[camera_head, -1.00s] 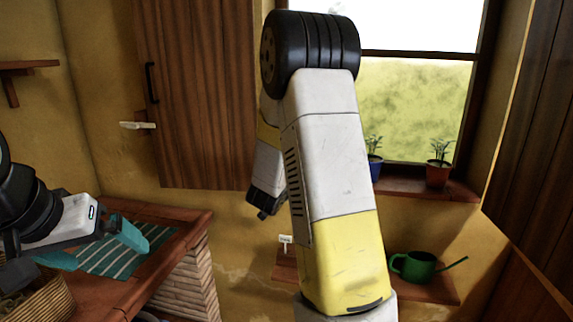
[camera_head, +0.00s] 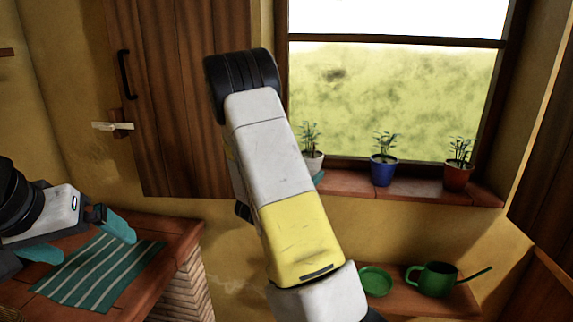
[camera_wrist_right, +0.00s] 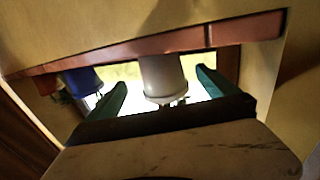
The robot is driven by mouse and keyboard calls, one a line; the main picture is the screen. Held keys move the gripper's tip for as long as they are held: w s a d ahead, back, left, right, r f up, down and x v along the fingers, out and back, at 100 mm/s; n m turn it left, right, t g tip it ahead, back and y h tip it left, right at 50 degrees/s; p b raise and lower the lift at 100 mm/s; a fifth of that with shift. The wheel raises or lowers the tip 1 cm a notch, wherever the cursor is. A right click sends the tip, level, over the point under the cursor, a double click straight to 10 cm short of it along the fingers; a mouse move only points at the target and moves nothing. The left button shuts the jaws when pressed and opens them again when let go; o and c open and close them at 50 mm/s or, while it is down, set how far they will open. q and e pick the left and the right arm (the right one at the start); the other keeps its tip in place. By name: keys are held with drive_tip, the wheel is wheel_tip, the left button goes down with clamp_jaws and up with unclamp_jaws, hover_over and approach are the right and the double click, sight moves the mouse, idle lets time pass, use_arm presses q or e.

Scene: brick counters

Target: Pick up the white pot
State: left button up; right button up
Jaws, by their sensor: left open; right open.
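The white pot (camera_head: 314,165) with a green plant stands upright at the left end of the window sill in the head view. My right arm partly covers its lower part. In the right wrist view, which looks upside down, the white pot (camera_wrist_right: 160,72) lies between the two teal fingers of my right gripper (camera_wrist_right: 161,80). The fingers are apart, with a gap on each side; I cannot tell whether they reach around it in depth. A teal bit of that gripper shows beside the pot in the head view. My left gripper (camera_head: 80,238) is open and empty above the counter.
A blue pot (camera_head: 383,172) and a red pot (camera_head: 457,178) stand farther right on the brick sill (camera_head: 425,190). Below, a shelf holds a green watering can (camera_head: 436,280) and a green dish (camera_head: 375,281). A striped cloth (camera_head: 98,270) lies on the left counter. A wooden shutter stands left of the window.

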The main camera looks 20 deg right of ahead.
drive_tip(key=x, duration=0.6)
drive_tip(key=shift+w+r, duration=0.2)
drive_tip(key=shift+w, duration=0.05)
drive_tip(key=shift+c, duration=0.5)
drive_tip(key=c, duration=1.8)
drive_tip(key=shift+r, duration=0.1)
drive_tip(key=shift+c, duration=1)
